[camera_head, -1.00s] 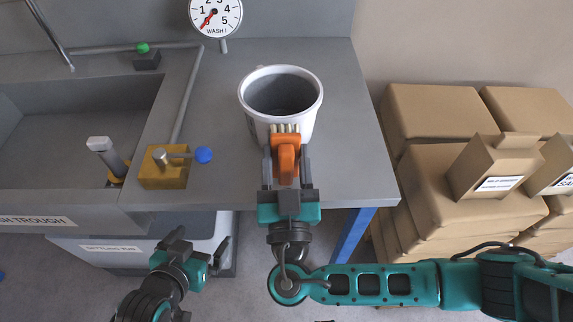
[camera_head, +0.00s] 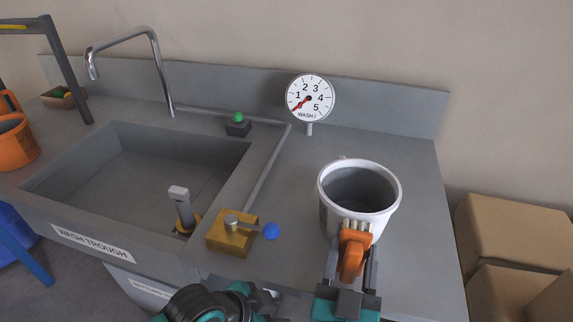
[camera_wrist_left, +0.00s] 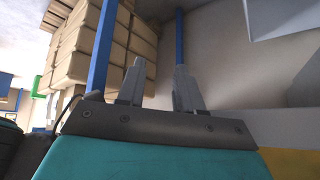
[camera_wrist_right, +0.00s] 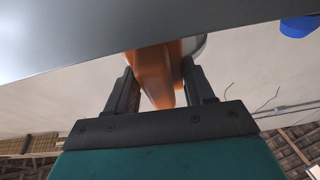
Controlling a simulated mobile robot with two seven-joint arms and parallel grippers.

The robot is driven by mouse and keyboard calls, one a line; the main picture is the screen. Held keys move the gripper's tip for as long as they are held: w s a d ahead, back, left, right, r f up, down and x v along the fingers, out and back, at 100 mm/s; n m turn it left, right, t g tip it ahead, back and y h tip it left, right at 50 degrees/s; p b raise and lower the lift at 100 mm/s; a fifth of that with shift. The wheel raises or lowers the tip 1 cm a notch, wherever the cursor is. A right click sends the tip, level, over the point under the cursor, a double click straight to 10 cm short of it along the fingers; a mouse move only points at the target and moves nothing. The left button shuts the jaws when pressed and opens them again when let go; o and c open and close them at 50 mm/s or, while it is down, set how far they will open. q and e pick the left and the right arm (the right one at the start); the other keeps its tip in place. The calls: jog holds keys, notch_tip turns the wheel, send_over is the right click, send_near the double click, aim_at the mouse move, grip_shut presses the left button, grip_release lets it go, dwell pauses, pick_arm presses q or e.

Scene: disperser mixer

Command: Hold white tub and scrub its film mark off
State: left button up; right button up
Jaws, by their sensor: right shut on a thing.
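The white tub (camera_head: 358,182) stands upright on the grey counter, right of the trough, open top up and grey inside. A small dark patch shows on its left outer side; I cannot tell whether this is the film mark. My right gripper (camera_head: 352,278) is shut on an orange brush (camera_head: 352,254) in front of the tub. The brush's pale bristles point at the tub's near wall; contact is unclear. The brush also shows between the fingers in the right wrist view (camera_wrist_right: 160,72). My left gripper (camera_wrist_left: 157,85) is open and empty, low in front of the counter, and holds no tub.
The wash trough (camera_head: 130,165) lies left, with a tap (camera_head: 155,60). A brass valve block (camera_head: 225,238) with a blue-knobbed lever (camera_head: 271,231) sits left of the tub. A gauge (camera_head: 310,98) stands behind. Cardboard boxes (camera_head: 515,230) are at the right.

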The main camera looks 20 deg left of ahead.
pick_arm(q)
notch_tip(320, 180, up, 11)
jog(key=s+m+g+h, duration=0.3)
jog(key=m+g, duration=0.1)
jog(key=m, duration=0.2)
jog(key=w+r+n+t, duration=0.1)
jog(key=w, duration=0.2)
jog(key=w+r+n+t, duration=0.1)
jog(key=w, duration=0.2)
jog(key=w+r+n+t+h, duration=0.1)
jog(key=w+r, duration=0.1)
jog(key=w, duration=0.1)
jog(key=shift+w+d+t, duration=0.25)
jog(key=shift+d+t, duration=0.05)
jog(key=w+a+r+n+t, duration=0.35)
jog(key=w+r, duration=0.35)
jog(key=w, duration=0.3)
jog(key=t, duration=0.1)
send_near(344, 165)
jog(key=x, duration=0.7)
jog(key=shift+a, duration=0.1)
